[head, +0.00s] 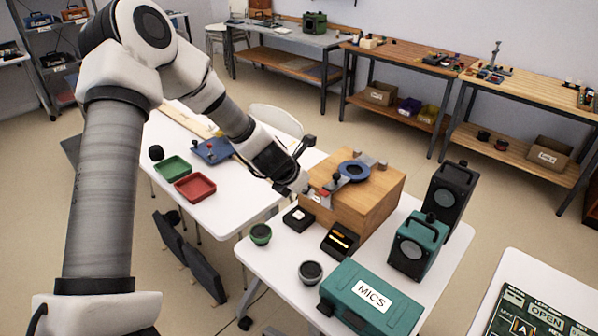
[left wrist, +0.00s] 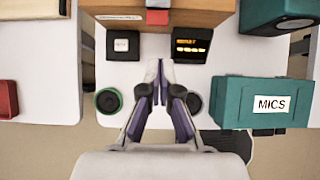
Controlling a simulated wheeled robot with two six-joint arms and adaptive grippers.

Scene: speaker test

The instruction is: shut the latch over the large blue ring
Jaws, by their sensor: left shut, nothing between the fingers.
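The large blue ring (head: 355,171) lies flat on top of a wooden box (head: 375,202) on the white table. Grey metal latch parts (head: 327,191) with a small red piece stand at the ring's near left side, by the box's front edge. I cannot tell from here whether the latch is open or shut. In the left wrist view a red block (left wrist: 157,17) shows at the box's front edge. My left gripper (head: 303,188) is beside the box's front left; its fingers (left wrist: 158,70) are together and empty, short of the box. My right gripper is not in view.
A black box (head: 298,217), a lit display (head: 341,240), two round cups (head: 260,234) and a teal MICS case (head: 370,298) stand in front of the wooden box. Teal (head: 415,245) and black (head: 449,193) speakers stand to its right.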

